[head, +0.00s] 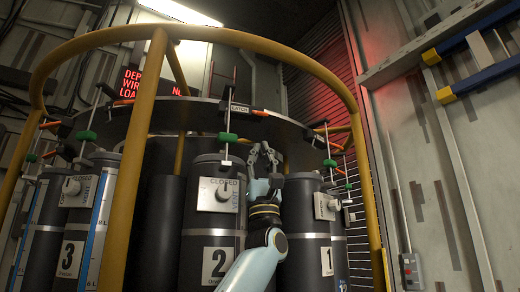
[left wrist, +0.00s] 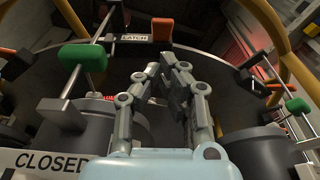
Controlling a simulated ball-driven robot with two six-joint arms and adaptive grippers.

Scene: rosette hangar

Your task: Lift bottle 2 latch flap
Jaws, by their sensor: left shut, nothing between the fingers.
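Bottle 2 (head: 207,238) is a dark cylinder with a white "2" plate and a "CLOSED" valve plate (head: 217,195). Above it, on the rim of the dark round plate, is the latch flap (head: 240,107), a bar labelled "LATCH" with an orange end (head: 260,113). In the left wrist view the latch bar (left wrist: 133,38) and its orange-red end (left wrist: 162,29) lie just beyond the fingertips. My left gripper (head: 263,150) is shut and empty, below and apart from the orange end; its fingers also show in the left wrist view (left wrist: 168,72). My right gripper is not in view.
A green handle (head: 228,137) on a rod stands left of my gripper. A yellow tubular ring frame (head: 155,75) surrounds the bottles. Bottle 3 (head: 48,240) is at left, bottle 1 (head: 308,230) close at right. A dark round plate (head: 190,115) hangs overhead.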

